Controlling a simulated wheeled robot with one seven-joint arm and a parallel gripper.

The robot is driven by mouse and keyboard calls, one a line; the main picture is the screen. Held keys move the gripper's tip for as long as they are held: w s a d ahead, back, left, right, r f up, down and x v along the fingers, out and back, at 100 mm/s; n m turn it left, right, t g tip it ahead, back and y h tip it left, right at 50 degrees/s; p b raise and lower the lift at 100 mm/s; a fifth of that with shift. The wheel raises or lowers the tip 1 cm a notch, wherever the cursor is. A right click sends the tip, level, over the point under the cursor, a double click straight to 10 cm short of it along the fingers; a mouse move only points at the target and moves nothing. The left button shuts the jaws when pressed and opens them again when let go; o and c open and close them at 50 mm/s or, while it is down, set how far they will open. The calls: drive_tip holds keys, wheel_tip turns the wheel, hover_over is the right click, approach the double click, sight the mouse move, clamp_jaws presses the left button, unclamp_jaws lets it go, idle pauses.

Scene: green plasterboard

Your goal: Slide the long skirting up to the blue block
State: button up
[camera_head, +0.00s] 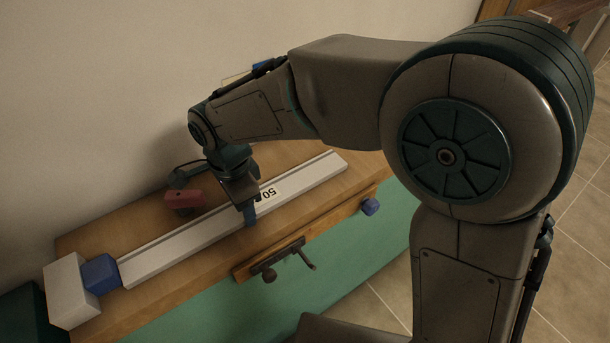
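The long skirting (185,245) is a pale, grooved strip lying lengthwise on the wooden bench top, with a "50" label on its right half. The blue block (101,273) is at the strip's left end, against a white block (70,290). The skirting's left end is touching the blue block or very close to it; I cannot tell which. My gripper (248,207) points down over the middle of the skirting, just left of the label. One blue-tipped finger shows at the strip's near edge. The other finger is hidden, so its grip is unclear.
A red block (184,200) sits behind the skirting, near the wall. A vice (284,260) with a wooden jaw projects from the bench's front edge, with a small blue piece (370,206) at its right. The bench front is green. Bare bench top (90,235) shows at back left.

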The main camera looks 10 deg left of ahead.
idle(0.3)
drive_tip(key=o, duration=1.3)
drive_tip(key=shift+r, duration=0.1)
wheel_tip(320, 180, up, 14)
drive_tip(key=shift+f, duration=0.2)
